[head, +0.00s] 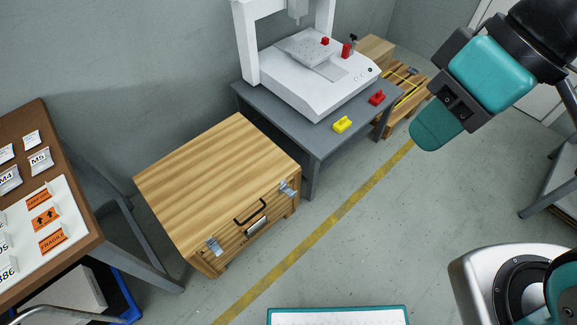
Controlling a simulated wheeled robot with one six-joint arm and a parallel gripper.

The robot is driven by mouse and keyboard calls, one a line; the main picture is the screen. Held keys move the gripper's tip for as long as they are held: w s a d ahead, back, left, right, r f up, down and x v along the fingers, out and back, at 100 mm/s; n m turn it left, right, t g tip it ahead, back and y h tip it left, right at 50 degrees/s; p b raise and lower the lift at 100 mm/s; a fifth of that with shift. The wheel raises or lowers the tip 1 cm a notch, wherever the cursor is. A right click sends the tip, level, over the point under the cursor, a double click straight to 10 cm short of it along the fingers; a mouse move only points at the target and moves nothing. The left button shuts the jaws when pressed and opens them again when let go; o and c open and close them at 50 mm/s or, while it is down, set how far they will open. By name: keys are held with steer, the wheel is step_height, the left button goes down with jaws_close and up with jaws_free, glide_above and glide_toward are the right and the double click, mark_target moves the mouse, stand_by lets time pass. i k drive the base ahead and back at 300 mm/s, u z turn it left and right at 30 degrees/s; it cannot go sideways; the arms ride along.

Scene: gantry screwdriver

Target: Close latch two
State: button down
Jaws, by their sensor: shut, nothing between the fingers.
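A wooden crate (215,175) with a striped lid stands on the floor, left of the middle. Its front has two metal latches, a left latch (213,246) and a right latch (288,188). No number shows on either latch, and they are too small to tell whether each is open or closed. The lid lies flat on the crate. My gripper (430,132), with a teal end, hangs at the upper right, well away from the crate. It is shut and empty and touches nothing.
A dark handle (250,211) sits between the latches. Behind stands a grey table (315,145) with a white gantry machine (310,72), a yellow block (342,125) and a red block (377,97). A brown board (60,150) is at left. Floor is clear before the crate, beyond a yellow line (330,215).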

mark_target(287, 189)
steer(key=u, duration=1.4)
steer(key=i, duration=0.55)
steer(key=z, duration=1.2)
